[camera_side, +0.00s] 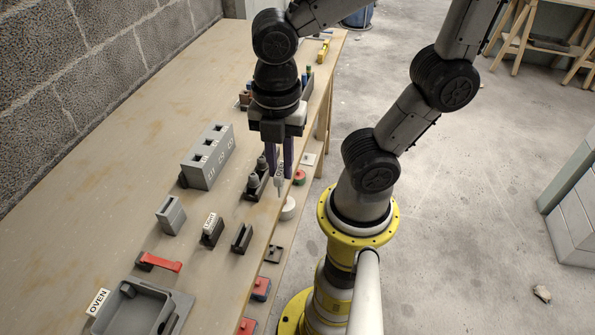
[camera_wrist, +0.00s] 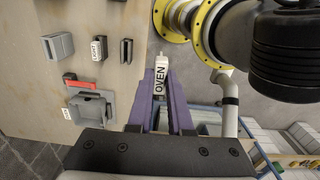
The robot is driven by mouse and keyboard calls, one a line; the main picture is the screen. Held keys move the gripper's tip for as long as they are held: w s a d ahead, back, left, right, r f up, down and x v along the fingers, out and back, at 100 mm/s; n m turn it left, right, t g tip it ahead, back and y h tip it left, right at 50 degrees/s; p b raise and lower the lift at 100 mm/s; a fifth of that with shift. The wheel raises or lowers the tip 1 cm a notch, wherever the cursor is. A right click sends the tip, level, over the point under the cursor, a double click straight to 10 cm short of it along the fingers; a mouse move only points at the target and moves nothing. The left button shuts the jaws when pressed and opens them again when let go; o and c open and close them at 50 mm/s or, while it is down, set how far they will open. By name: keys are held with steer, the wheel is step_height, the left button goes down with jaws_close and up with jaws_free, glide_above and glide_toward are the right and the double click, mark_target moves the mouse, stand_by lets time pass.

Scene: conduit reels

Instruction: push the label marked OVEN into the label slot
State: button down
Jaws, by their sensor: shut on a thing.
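My gripper (camera_side: 279,176) is shut on a white label marked OVEN (camera_wrist: 157,83), held between its two purple fingers. The label hangs upright, with its narrow end past the fingertips; it also shows small in the side view (camera_side: 279,184). A small dark slotted block (camera_side: 241,239) on the bench has an empty groove and may be the label slot; it also shows in the wrist view (camera_wrist: 126,51). In the side view, the gripper is above and to the right of this block, near the bench edge, and apart from it.
Beside the slotted block, a dark holder carries a white label (camera_side: 210,223). A grey slotted block (camera_side: 171,215), a grey three-opening box (camera_side: 208,158), a red handle (camera_side: 160,262) and a grey tray (camera_side: 184,301) with an OVEN sign (camera_side: 97,302) stand nearby. Open bench lies left.

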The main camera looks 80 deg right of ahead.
steer(key=w+a+r, duration=0.2)
steer(key=w, duration=0.5)
steer(key=w+a+r, duration=0.1)
steer(key=w+a, duration=0.1)
steer(key=w, duration=0.6)
glide_above(171, 215)
steer(key=s, duration=0.1)
step_height(171, 215, down, 2)
step_height(171, 215, down, 9)
steer(key=w+d, duration=0.1)
steer(key=w, duration=0.1)
steer(key=shift+w+d+m, duration=0.2)
steer(key=shift+w+m, duration=0.05)
steer(key=shift+m, duration=0.05)
steer(key=shift+f, duration=1.95)
stand_by(0.7)
steer(key=c, duration=0.5)
jaws_free()
